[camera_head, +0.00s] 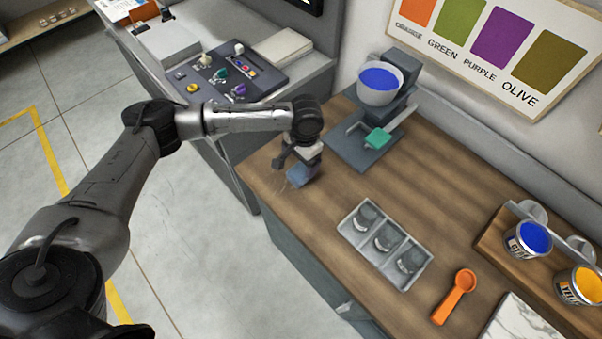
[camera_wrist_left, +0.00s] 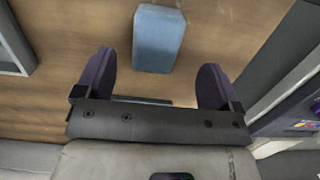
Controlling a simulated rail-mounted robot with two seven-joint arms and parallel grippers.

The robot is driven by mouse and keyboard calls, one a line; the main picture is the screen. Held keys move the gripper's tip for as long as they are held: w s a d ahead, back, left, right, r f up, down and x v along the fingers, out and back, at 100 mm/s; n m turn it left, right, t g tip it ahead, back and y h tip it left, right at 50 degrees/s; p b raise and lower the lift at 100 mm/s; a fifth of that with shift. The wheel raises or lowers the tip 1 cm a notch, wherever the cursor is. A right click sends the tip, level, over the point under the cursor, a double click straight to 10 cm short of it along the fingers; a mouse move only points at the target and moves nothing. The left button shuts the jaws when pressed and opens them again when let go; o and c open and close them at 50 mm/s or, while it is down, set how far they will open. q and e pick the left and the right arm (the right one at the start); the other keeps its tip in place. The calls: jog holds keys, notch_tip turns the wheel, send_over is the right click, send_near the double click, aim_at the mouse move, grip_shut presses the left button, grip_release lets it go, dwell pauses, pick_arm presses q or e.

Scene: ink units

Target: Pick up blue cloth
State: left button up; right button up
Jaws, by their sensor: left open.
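The blue cloth (camera_head: 300,176) is a small folded grey-blue block on the wooden counter, near its left end. In the left wrist view the blue cloth (camera_wrist_left: 159,38) lies on the wood just beyond the fingertips, roughly centred between them. My left gripper (camera_wrist_left: 155,72) is open and empty, its two dark fingers apart on either side of the cloth's line. In the head view my left gripper (camera_head: 297,165) is right above the cloth and partly hides it. My right gripper is not in view.
A grey tray (camera_head: 352,214) with several dark cups stands right of the cloth. A mixer stand with a blue-filled bowl (camera_head: 380,84) is behind. An orange scoop (camera_head: 455,296) and paint cans (camera_head: 528,241) are further right. A control panel (camera_head: 222,75) stands left.

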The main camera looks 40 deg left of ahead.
aim_at(301, 169)
pick_arm(q)
jog(key=shift+d+f+b, duration=0.2)
jog(key=shift+f+b, duration=0.1)
jog(key=shift+f, duration=2.05)
jog(key=shift+s+f, duration=0.1)
jog(key=shift+f, duration=0.6)
jog(key=shift+c, duration=0.4)
jog(key=c, duration=0.9)
